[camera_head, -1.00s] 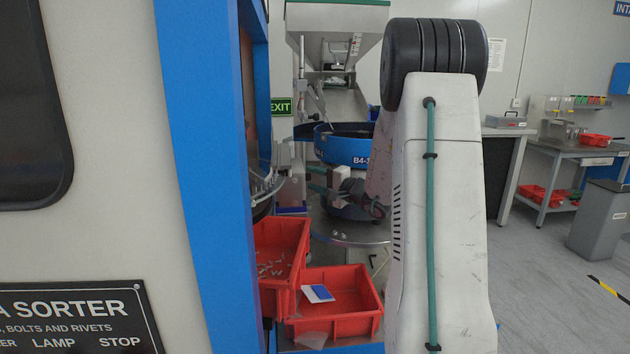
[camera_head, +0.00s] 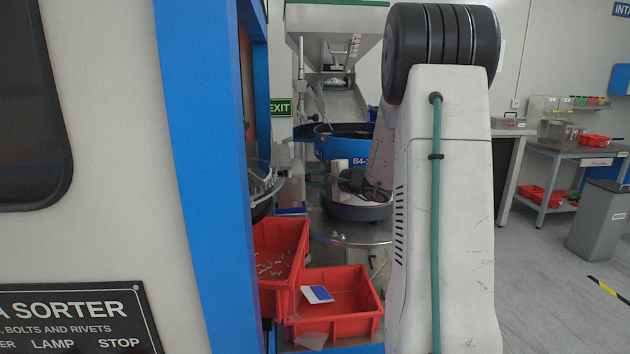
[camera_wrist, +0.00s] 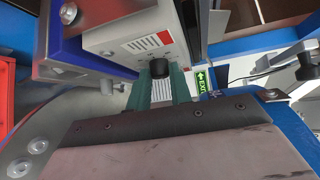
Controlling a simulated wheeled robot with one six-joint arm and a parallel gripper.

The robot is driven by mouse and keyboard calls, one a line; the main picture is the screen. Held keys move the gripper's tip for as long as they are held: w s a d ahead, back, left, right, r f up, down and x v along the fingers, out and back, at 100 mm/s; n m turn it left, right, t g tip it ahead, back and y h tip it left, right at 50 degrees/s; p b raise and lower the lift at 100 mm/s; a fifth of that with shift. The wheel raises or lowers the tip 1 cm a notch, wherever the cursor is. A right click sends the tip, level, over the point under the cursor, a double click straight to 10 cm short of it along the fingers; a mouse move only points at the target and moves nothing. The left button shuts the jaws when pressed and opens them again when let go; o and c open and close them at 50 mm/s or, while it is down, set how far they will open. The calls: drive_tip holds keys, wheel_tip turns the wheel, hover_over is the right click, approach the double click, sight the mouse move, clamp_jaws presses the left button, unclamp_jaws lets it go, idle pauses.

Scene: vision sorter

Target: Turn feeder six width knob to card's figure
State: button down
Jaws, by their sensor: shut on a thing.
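In the wrist view a black round knob (camera_wrist: 160,68) sticks out from a pale box (camera_wrist: 126,42) with a red-striped label above the knob. My gripper (camera_wrist: 160,84) has its two teal fingers on either side of this knob and is shut on it. The knob's setting and any scale figures cannot be read. In the head view a blue-and-white card (camera_head: 317,293) lies in a red bin; no figure on it is legible. My arm hides much of the feeder area there.
The sorter's blue frame (camera_head: 200,150) stands close on the left. A blue bowl (camera_head: 340,148) marked B4 sits behind my arm. A red bin of small parts (camera_head: 275,240) stands by the lower red bin (camera_head: 340,328). Open floor lies to the right.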

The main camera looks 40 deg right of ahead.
drive_tip(key=c, duration=1.3)
unclamp_jaws()
drive_tip(key=shift+o, duration=0.2)
drive_tip(key=v, duration=0.7)
drive_tip(key=shift+s, duration=0.4)
drive_tip(key=shift+d, duration=0.1)
